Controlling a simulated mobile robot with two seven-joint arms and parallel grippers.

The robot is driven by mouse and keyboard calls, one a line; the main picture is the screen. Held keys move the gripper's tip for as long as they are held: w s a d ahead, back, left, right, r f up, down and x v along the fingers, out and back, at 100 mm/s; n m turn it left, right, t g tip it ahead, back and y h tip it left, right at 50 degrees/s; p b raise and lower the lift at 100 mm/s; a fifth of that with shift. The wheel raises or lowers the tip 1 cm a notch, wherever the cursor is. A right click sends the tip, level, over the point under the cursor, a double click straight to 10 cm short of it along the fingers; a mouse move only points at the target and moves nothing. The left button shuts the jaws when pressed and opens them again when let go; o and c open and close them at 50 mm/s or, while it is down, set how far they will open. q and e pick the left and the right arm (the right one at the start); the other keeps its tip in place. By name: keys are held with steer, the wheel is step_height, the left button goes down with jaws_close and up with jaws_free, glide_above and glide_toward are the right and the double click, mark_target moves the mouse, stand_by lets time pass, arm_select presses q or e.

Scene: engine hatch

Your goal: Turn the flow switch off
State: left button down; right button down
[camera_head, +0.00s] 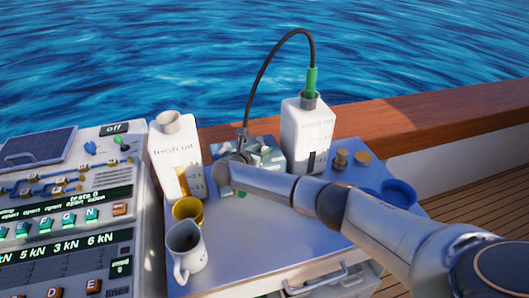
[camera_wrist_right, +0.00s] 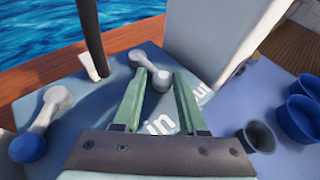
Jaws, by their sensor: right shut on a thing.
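My right gripper (camera_wrist_right: 160,80) has its two green fingers on either side of the near end of a grey, dumbbell-shaped lever (camera_wrist_right: 136,57) and is shut on it. The lever sits on a pale blue surface with "in" and "out" lettering. I cannot tell from its markings whether it is the flow switch or which setting it has. A second grey lever with a blue ball end (camera_wrist_right: 28,147) lies to the left. In the head view my right gripper (camera_head: 238,166) is at the patterned box (camera_head: 268,156), its fingers mostly hidden. My left gripper is not in view.
A fresh oil jug (camera_head: 173,150) stands left of the box, and a white canister (camera_head: 303,133) with a hose (camera_head: 262,75) stands right. The control panel (camera_head: 65,215) is further left.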

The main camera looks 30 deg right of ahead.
steer(key=shift+w+d+r+m, duration=0.1)
steer(key=shift+d+r+m, duration=0.1)
steer(key=shift+m, duration=0.1)
steer(key=c, duration=0.7)
jaws_free()
steer(key=shift+f, duration=0.15)
steer(key=shift+a, duration=0.1)
steer(key=shift+s+a, duration=0.2)
steer(key=shift+a, duration=0.2)
steer(key=p+v, duration=0.1)
steer(key=v, duration=1)
steer(key=shift+a+r, duration=0.2)
steer(key=shift+s, duration=0.1)
